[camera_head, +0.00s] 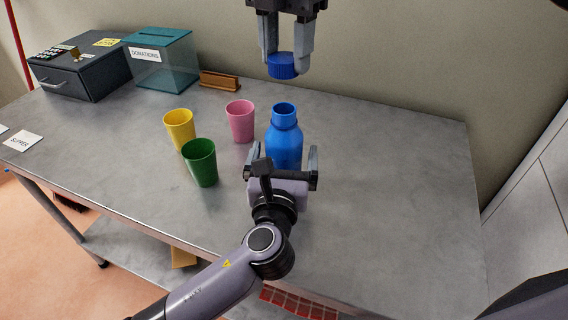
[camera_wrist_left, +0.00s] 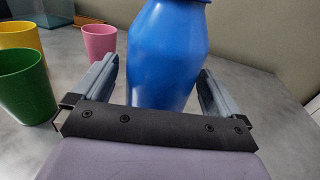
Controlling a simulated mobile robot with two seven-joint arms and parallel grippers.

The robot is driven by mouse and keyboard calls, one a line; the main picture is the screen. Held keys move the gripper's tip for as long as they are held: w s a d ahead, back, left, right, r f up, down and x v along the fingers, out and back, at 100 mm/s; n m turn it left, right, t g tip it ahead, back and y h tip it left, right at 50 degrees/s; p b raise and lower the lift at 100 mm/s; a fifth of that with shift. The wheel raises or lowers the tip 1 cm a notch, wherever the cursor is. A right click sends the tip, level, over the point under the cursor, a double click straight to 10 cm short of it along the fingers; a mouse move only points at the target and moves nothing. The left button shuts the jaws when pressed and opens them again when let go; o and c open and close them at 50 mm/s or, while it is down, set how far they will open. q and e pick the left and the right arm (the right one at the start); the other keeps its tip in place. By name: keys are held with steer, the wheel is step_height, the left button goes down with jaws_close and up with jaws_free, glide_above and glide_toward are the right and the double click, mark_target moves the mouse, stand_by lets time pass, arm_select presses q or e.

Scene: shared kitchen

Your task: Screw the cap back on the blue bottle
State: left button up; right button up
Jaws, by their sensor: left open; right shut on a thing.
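The blue bottle (camera_head: 284,142) stands upright and uncapped on the grey metal table. The blue cap (camera_head: 282,66) is held in the air above the bottle, with a gap between the two. My right gripper (camera_head: 286,58) comes down from the top and is shut on the cap. My left gripper (camera_head: 283,158) is open, with its fingers on either side of the bottle's lower body. In the left wrist view the bottle (camera_wrist_left: 168,55) stands between the open fingers, with a gap at each side; its top is cut off there.
Yellow (camera_head: 180,130), green (camera_head: 200,163) and pink (camera_head: 240,122) cups stand left of the bottle. A donations box (camera_head: 165,62), a dark cash box (camera_head: 80,72) and a wooden holder (camera_head: 219,80) sit at the back left. The table right of the bottle is clear.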

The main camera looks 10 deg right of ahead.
arm_select(q)
steer(key=c, duration=1.5)
arm_select(e)
steer(key=shift+f, duration=2.5)
steer(key=shift+f, duration=0.85)
steer(key=shift+f, duration=0.55)
